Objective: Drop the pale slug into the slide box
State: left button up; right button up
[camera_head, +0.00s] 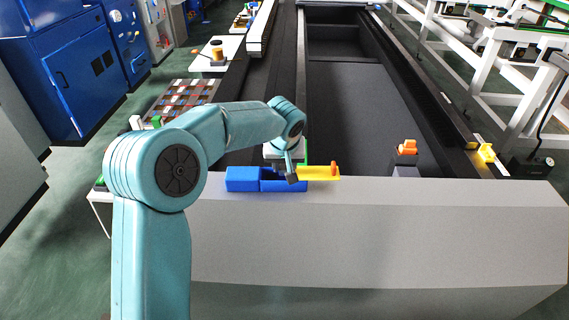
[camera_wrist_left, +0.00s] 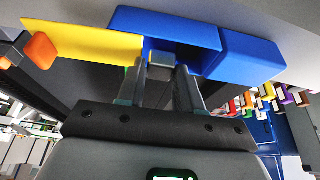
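The blue slide box (camera_head: 242,179) sits on the near light-grey ledge; its left part is closed on top and its right part is an open hollow. It also shows in the wrist view (camera_wrist_left: 245,58). A yellow plate (camera_head: 318,174) with an orange knob (camera_head: 333,168) sticks out from its right end; the wrist view shows the plate (camera_wrist_left: 95,42) too. My left gripper (camera_head: 291,176) points down over the open part. In the wrist view its fingers (camera_wrist_left: 161,75) stand either side of the pale grey slug (camera_wrist_left: 160,66) and seem to hold it. My right gripper is not shown.
The light-grey ledge (camera_head: 380,235) runs across the front and is clear right of the yellow plate. An orange piece on a grey block (camera_head: 405,150) stands behind it. A dark conveyor bed (camera_head: 370,100) lies beyond. A tray of coloured blocks (camera_head: 180,98) is at left.

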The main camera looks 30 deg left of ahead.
pick_arm(q)
jog(key=o, duration=0.3)
jog(key=b+v, duration=0.1)
jog(key=v, duration=1.5)
jog(key=shift+s+r, duration=0.1)
jog(key=shift+s, duration=0.1)
